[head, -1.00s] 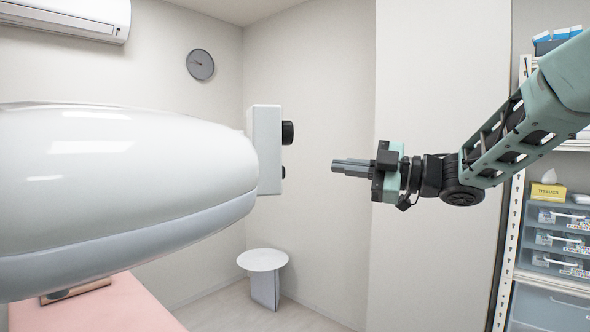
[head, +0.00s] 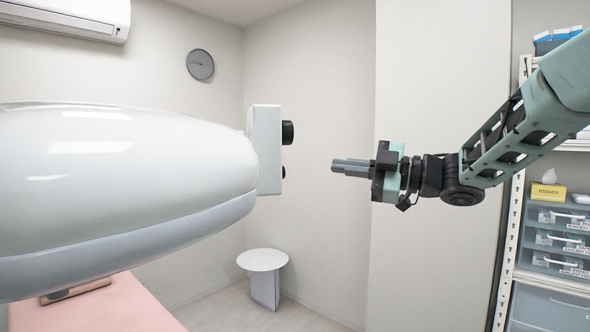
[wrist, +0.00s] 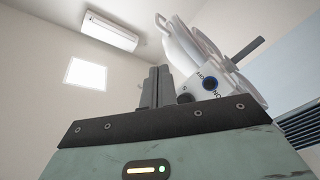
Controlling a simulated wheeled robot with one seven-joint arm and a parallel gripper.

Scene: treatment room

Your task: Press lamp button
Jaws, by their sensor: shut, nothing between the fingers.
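The lamp (head: 120,190) is a large white rounded housing filling the left of the head view. A white control box (head: 264,150) is fixed to its right end. A large dark round knob (head: 288,132) and a smaller dark button (head: 284,172) below it stick out from the box's right side. My gripper (head: 335,166) is shut and empty, pointing left, to the right of the small button with a clear gap in the picture.
A pink bed (head: 110,312) lies below the lamp. A small round white table (head: 262,260) stands on the floor behind. A shelf with drawers (head: 560,235) and a yellow tissue box (head: 548,193) is at the right. The air between gripper and box looks free.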

